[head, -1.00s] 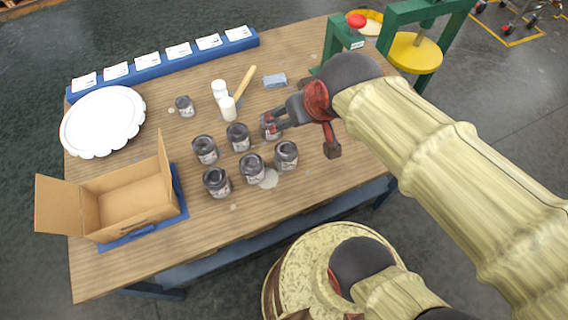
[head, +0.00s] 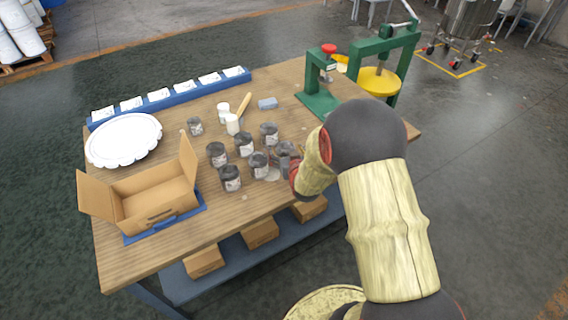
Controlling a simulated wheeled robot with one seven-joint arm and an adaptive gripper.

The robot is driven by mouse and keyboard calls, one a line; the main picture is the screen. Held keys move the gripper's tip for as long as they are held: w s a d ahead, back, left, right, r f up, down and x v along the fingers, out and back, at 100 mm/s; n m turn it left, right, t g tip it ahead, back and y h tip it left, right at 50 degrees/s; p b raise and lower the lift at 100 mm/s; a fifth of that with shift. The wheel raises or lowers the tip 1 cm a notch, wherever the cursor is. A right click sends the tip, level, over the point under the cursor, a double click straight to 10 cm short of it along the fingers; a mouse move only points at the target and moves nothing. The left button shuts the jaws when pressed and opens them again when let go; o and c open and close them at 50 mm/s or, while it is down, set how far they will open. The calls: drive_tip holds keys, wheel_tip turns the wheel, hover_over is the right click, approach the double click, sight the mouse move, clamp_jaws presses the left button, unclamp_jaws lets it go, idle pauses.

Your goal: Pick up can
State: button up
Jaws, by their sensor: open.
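Several small dark grey cans with pale labels stand upright in a cluster on the wooden table, among them a front-left can (head: 230,178), a front-middle can (head: 259,165) and a back-right can (head: 269,133). One more can (head: 195,126) stands apart at the back left. My gripper (head: 287,161) is open at the front-right can (head: 284,149) and partly hides it. The fingertips are small and overlap the can in the picture, so I cannot tell whether they touch it.
An open cardboard box (head: 150,195) stands on a blue mat at the front left of the table (head: 180,240). Behind are a white scalloped plate (head: 123,140), white bottles (head: 232,124) and a blue label rail (head: 175,92). A green press (head: 320,100) stands at the back right.

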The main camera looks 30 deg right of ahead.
sight(283, 143)
drive_tip(key=b+x, duration=0.1)
drive_tip(key=x, duration=0.2)
drive_tip(key=b+x, duration=0.1)
drive_tip(key=x, duration=0.2)
drive_tip(key=shift+w+d+f+b, duration=0.2)
drive_tip(key=shift+f+b, duration=0.1)
drive_tip(key=shift+f, duration=0.2)
drive_tip(key=shift+w+d+f, duration=0.1)
drive_tip(key=shift+w+d, duration=0.05)
drive_tip(key=shift+w, duration=0.3)
drive_tip(key=c, duration=0.3)
drive_tip(key=c, duration=1.3)
drive_tip(key=shift+c, duration=0.2)
